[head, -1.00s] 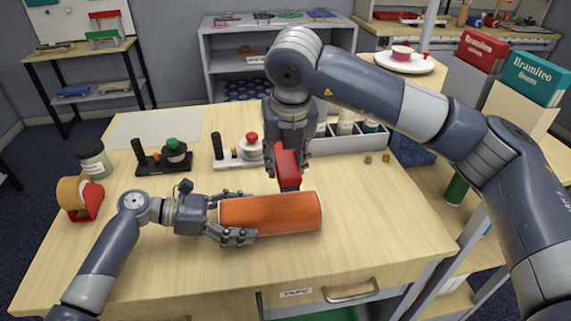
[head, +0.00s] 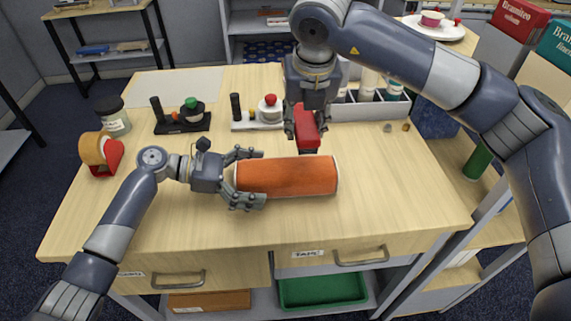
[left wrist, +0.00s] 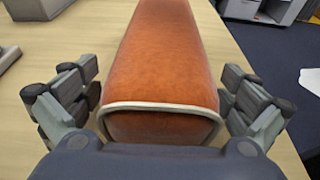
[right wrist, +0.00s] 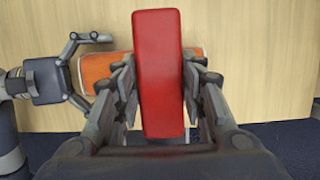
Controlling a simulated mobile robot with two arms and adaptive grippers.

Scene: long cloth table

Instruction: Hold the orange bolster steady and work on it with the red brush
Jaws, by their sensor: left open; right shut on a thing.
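The orange bolster (head: 290,176) lies on its side on the wooden table, with pale trim at its end. My left gripper (head: 252,178) is open at the bolster's left end, its fingers on either side of it. In the left wrist view the bolster (left wrist: 165,60) runs away between the spread fingers (left wrist: 165,105). My right gripper (head: 304,125) is shut on the red brush (head: 307,130) and holds it upright above the bolster's far side. In the right wrist view the brush (right wrist: 158,75) covers part of the bolster (right wrist: 98,68). Whether the brush touches the bolster is unclear.
Behind stand two small stands with knobs (head: 183,118) (head: 258,115), a jar (head: 114,120) and a white bin of bottles (head: 365,106). A tape dispenser (head: 102,156) is at the left.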

